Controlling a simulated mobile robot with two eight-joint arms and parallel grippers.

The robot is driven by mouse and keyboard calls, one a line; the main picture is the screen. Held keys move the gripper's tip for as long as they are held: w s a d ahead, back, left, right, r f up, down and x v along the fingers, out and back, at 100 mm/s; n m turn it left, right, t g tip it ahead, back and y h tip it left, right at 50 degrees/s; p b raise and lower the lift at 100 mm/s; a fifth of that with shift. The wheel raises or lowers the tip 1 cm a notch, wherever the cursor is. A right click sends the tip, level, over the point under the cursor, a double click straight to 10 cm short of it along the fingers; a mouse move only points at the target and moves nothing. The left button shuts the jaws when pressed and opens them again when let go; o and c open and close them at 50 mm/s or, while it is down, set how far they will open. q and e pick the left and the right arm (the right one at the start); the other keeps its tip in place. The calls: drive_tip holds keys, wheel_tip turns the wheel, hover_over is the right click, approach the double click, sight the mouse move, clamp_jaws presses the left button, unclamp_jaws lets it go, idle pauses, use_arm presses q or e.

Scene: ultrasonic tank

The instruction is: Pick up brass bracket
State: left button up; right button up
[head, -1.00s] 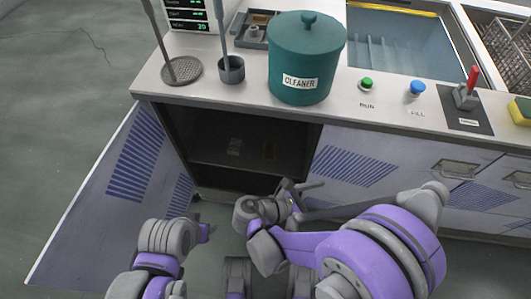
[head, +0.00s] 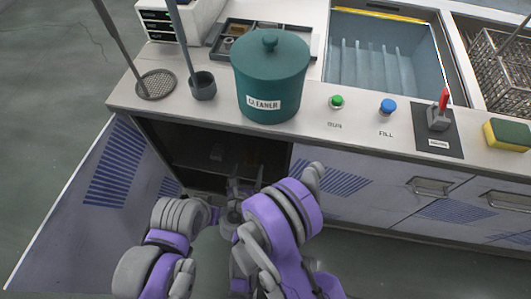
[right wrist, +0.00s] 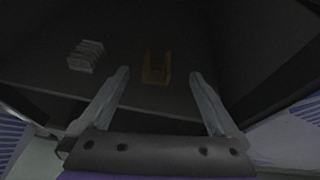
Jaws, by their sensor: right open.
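The brass bracket (right wrist: 157,70) is a dull, brownish-gold U-shaped piece on the dark shelf inside the open cabinet. In the right wrist view it sits between and just beyond the fingertips of my right gripper (right wrist: 159,75), apart from both fingers. The right gripper is open and empty. In the head view the right gripper (head: 246,180) points into the cabinet opening, and I cannot make out the bracket behind it. My left arm shows at the lower left of the head view, but its gripper cannot be made out.
A grey finned block (right wrist: 86,56) lies left of the bracket on the same shelf. The cabinet door (head: 85,200) stands open at the left. A teal cleaner pot (head: 270,75) stands on the counter (head: 310,125) above the opening.

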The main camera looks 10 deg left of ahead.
sight(252, 157)
drive_tip(key=p, duration=0.1)
drive_tip(key=w+p, duration=0.1)
drive_tip(key=p, duration=0.1)
drive_tip(key=shift+w+a+f+m, duration=0.25)
drive_tip(key=shift+a+f+m, duration=0.05)
drive_tip(key=shift+a+f, duration=0.1)
drive_tip(key=x, duration=0.2)
drive_tip(key=shift+w+f, duration=0.1)
drive_tip(key=shift+f, duration=0.3)
drive_tip(key=shift+d+b+x, duration=0.15)
drive_tip(key=shift+x, duration=1.35)
drive_tip(key=shift+d+b+x, duration=0.1)
drive_tip(key=shift+b+x, duration=0.05)
drive_tip(key=shift+x, duration=1.35)
drive_tip(key=shift+r, duration=0.1)
clamp_jaws()
